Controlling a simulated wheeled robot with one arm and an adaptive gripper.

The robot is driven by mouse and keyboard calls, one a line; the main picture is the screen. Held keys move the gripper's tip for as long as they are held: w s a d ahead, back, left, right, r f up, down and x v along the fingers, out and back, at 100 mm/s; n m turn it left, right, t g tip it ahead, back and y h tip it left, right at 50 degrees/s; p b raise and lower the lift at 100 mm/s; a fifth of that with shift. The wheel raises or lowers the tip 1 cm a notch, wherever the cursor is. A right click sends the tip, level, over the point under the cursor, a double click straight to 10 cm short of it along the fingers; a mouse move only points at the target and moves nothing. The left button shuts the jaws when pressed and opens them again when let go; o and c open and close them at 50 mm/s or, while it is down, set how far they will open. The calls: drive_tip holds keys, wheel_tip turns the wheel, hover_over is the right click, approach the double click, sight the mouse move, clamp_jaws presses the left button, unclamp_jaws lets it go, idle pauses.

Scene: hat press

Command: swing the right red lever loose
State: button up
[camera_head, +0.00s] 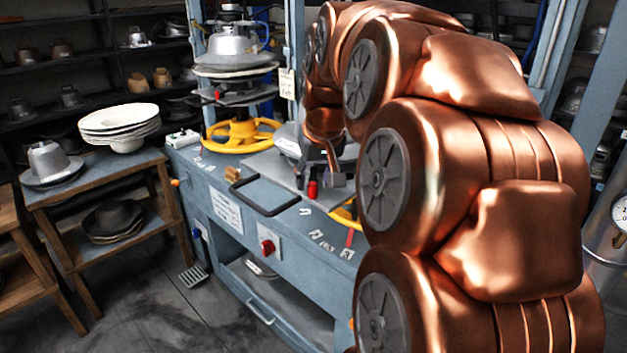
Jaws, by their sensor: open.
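The blue-grey hat press bench (205,172) runs across the middle of the view. A short upright red handle (313,190) stands on the bench top, right by my fingertips. A thin red lever-like piece (349,238) shows further right at the bench's front edge, partly hidden by my arm. I cannot tell for certain which of these is the right red lever. My gripper (321,176) points down over the bench top with its jaws open. It is close behind the red handle, and I cannot tell whether they touch.
A yellow handwheel (240,136) sits under the left press's metal moulds (235,50). A wooden stand (95,168) with hat moulds is at left.

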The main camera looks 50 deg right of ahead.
drive_tip(key=shift+x, duration=1.25)
drive_tip(key=shift+c, duration=0.3)
clamp_jaws()
